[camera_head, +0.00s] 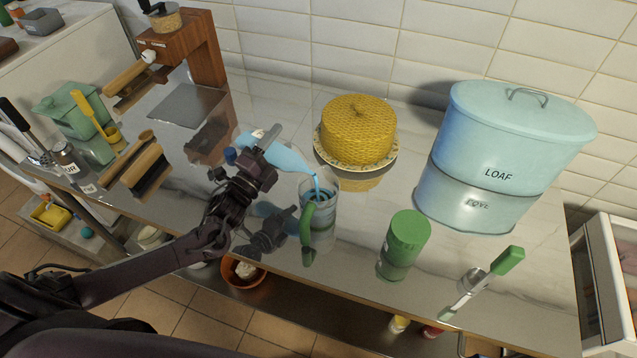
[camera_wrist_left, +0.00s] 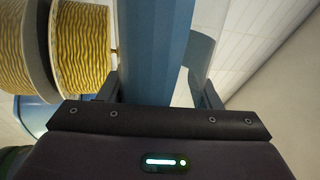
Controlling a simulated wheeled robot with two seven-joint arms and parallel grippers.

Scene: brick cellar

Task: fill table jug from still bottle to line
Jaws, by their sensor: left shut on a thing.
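My left gripper (camera_head: 257,152) is shut on a blue bottle (camera_head: 287,159), held steeply tilted above the counter with its neck to the right. A thin blue stream runs from its mouth into the clear jug (camera_head: 329,212), which stands upright on the counter with a green handle (camera_head: 306,222) toward me. Blue liquid shows in the jug, but I cannot make out its level against a line. In the left wrist view the bottle (camera_wrist_left: 152,50) fills the space between the fingers. My right gripper is not in view.
A yellow honeycomb-patterned cake or cover (camera_head: 358,130) on a plate stands behind the jug. A green canister (camera_head: 404,243), a blue LOAF bin (camera_head: 505,150) and a green-handled tool (camera_head: 485,280) are to the right.

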